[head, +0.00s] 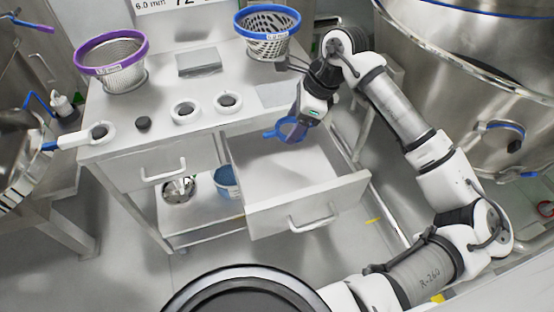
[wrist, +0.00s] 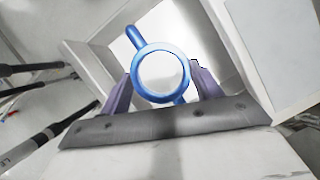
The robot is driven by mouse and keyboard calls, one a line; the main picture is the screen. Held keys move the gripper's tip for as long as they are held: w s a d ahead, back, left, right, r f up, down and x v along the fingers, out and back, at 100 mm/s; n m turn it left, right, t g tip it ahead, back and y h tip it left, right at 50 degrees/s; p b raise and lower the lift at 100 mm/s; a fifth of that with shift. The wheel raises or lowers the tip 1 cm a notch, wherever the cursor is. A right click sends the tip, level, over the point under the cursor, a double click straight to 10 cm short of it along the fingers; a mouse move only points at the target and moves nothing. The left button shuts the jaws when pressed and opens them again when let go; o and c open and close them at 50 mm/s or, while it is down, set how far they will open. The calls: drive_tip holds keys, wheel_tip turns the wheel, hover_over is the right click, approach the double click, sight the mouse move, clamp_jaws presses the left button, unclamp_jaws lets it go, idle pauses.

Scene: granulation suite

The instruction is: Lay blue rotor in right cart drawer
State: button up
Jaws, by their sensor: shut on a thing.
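The blue rotor (head: 276,134) is a blue ring with short arms. It is held by my gripper (head: 293,128) above the rear of the open right drawer (head: 315,215). In the wrist view the rotor (wrist: 137,52) sits between the two fingers of my gripper (wrist: 160,88), which are shut on it. The pale drawer floor shows beyond it, and a drawer wall (wrist: 235,50) is to the right. I cannot tell how high the rotor is above the drawer floor. The right drawer is pulled out and looks empty in the part I can see.
The left drawer (head: 160,170) is shut. A blue container (head: 228,180) stands on the lower shelf. A large steel vessel (head: 460,90) is at the right.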

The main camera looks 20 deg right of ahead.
sight(286, 179)
wheel_tip(286, 179, down, 19)
drive_tip(key=p, duration=0.4)
drive_tip(key=shift+f, duration=0.3)
drive_tip(key=shift+f, duration=0.1)
drive_tip(key=shift+f+b, duration=0.1)
drive_tip(key=shift+b, duration=0.25)
drive_tip(key=o, duration=1.2)
drive_tip(key=shift+r+p, duration=0.4)
drive_tip(key=shift+p, duration=0.1)
drive_tip(key=b+v, duration=0.4)
drive_tip(key=v, duration=0.7)
drive_tip(key=shift+s+d+r, duration=0.1)
drive_tip(key=shift+d+r, duration=0.15)
